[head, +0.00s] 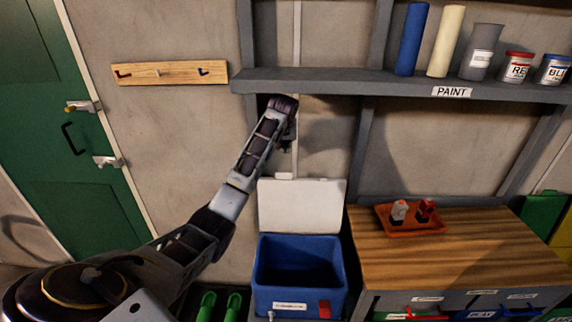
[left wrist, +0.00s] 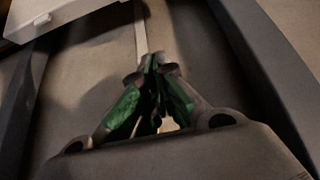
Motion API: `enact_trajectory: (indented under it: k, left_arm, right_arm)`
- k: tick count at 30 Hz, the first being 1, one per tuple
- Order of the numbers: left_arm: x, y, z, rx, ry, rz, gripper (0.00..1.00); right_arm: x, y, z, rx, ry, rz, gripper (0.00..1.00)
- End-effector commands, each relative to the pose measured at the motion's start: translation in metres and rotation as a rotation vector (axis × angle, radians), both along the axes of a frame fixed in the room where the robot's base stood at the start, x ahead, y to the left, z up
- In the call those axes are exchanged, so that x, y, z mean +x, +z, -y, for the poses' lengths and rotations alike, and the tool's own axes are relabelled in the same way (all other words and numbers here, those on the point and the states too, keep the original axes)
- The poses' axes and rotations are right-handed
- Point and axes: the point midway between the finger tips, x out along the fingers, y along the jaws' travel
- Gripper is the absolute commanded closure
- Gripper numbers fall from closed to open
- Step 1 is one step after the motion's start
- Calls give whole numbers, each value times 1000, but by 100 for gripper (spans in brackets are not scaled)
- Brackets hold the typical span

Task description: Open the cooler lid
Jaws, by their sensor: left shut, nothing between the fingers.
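The cooler (head: 299,279) is a blue box with a label and a red patch on its front, low in the middle of the head view. Its white lid (head: 301,206) stands upright at the back, and the cooler's inside shows open and looks empty. My left gripper (head: 284,146) is above the lid, just under the shelf, apart from the lid. In the left wrist view, the left gripper's green-padded fingers (left wrist: 155,62) are together with nothing between them. My right gripper is in neither view.
A wooden-topped cabinet (head: 455,250) with an orange tray (head: 411,231) stands right of the cooler. The grey paint shelf (head: 350,84) overhangs my left gripper. A hook board (head: 170,73) and a green door (head: 52,150) are at left. Green boots (head: 206,307) stand left of the cooler.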

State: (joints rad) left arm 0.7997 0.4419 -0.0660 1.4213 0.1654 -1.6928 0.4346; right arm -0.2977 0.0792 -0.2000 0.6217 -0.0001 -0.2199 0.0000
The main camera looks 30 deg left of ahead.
Motion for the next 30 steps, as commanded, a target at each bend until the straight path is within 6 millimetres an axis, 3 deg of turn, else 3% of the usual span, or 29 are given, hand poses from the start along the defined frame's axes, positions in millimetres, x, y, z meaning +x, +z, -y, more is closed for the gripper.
enact_trajectory:
  k: [14, 30]
  left_arm:
    - [-13, -8, 5, -31, 5, -68, 100]
    - [-9, -16, 3, -31, 5, -68, 100]
  right_arm:
    - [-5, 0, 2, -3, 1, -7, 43]
    - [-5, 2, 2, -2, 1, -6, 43]
